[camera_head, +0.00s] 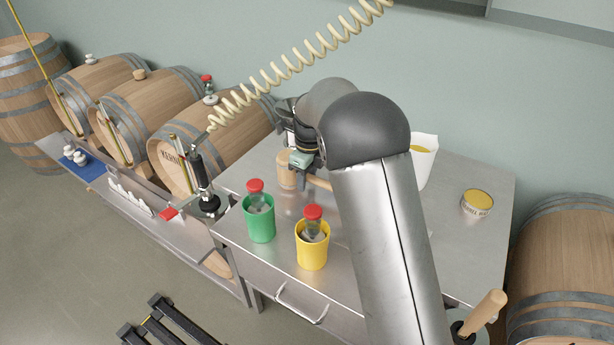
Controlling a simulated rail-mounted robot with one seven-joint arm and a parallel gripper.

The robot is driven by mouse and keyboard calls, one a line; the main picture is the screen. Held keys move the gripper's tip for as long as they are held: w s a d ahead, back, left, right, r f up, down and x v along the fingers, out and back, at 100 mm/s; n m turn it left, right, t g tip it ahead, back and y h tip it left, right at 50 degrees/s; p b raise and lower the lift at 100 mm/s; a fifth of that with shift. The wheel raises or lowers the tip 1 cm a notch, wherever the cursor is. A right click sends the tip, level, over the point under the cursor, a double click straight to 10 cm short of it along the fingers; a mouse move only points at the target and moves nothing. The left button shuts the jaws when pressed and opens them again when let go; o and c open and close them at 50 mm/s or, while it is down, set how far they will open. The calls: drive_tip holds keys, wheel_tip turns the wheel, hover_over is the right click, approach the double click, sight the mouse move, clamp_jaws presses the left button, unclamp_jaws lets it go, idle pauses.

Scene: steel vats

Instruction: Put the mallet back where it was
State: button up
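The wooden mallet shows on the steel table (338,264) at the middle of the view. Its pale barrel-shaped head (286,172) is left of my arm, and part of its handle (319,182) runs right until my arm hides it. My gripper (303,162) is right at the mallet, just above where the head and handle meet. My arm covers much of it, so I cannot tell whether its fingers are closed on the mallet, or whether the mallet touches the table.
A green cup (260,222) and a yellow cup (312,250), each holding a red-capped bottle, stand near the front edge. A white container (424,160) and a tin (477,204) are right. A wooden handle (485,311) sticks up at the right corner. Barrels (150,112) line the left.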

sight(309, 175)
drive_tip(key=shift+r, duration=0.1)
wheel_tip(309, 175, up, 12)
drive_tip(key=shift+s+d+b, duration=0.15)
drive_tip(key=shift+d+b, duration=0.1)
drive_tip(key=shift+b, duration=0.05)
drive_tip(key=shift+r, duration=0.1)
drive_tip(key=s+d+f+n, duration=0.2)
drive_tip(key=s+d+n, duration=0.2)
drive_tip(key=s+n, duration=0.4)
drive_tip(key=s+d+f+n, duration=0.1)
drive_tip(key=s+d+n, duration=0.3)
drive_tip(key=s+n, duration=0.4)
drive_tip(key=s+d+f+n, duration=0.2)
drive_tip(key=s+n, duration=0.6)
drive_tip(key=s, duration=1.1)
drive_tip(key=shift+d+f+n+h, duration=0.3)
drive_tip(key=shift+d+f+n, duration=0.1)
drive_tip(key=shift+d, duration=0.65)
